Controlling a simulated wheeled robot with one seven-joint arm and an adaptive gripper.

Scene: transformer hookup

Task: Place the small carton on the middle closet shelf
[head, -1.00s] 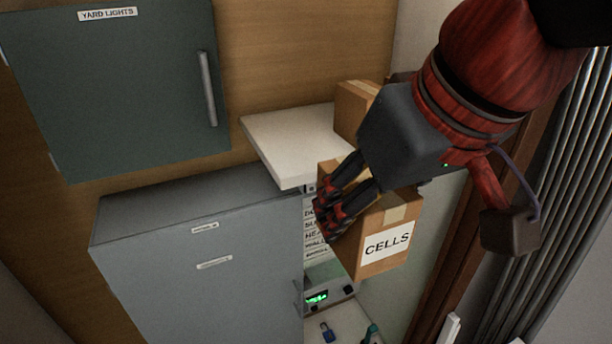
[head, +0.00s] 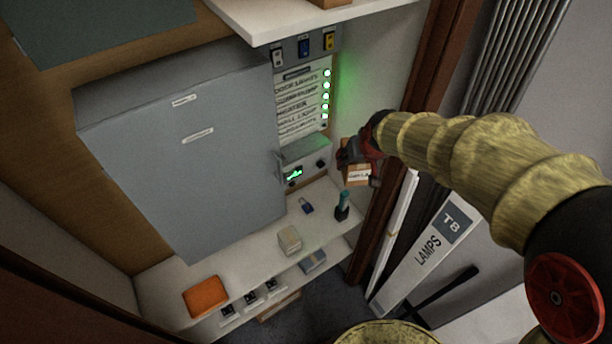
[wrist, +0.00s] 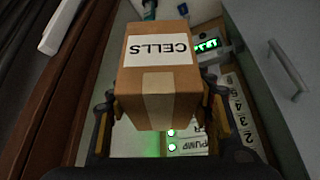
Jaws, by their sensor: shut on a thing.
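The small carton (head: 358,174) is brown with a white "CELLS" label. My gripper (head: 362,152) is shut on it, inside the right part of the closet and above the lower white shelf. In the wrist view the carton (wrist: 158,75) sits between the two fingers of my gripper (wrist: 160,108), its label and tape strip facing the camera. The lower white shelf (head: 265,222) runs beneath the grey cabinet; the upper white shelf (head: 262,22) is at the top of the head view. The carton appears clear of the shelf surface, but its underside is hidden.
A green-handled tool (head: 343,205), a blue padlock (head: 306,206), a pale box (head: 290,241) and an orange box (head: 205,297) are on the lower shelf. A grey cabinet (head: 185,155) stands left. The brown door frame (head: 425,110) and a lamps box (head: 425,245) are right.

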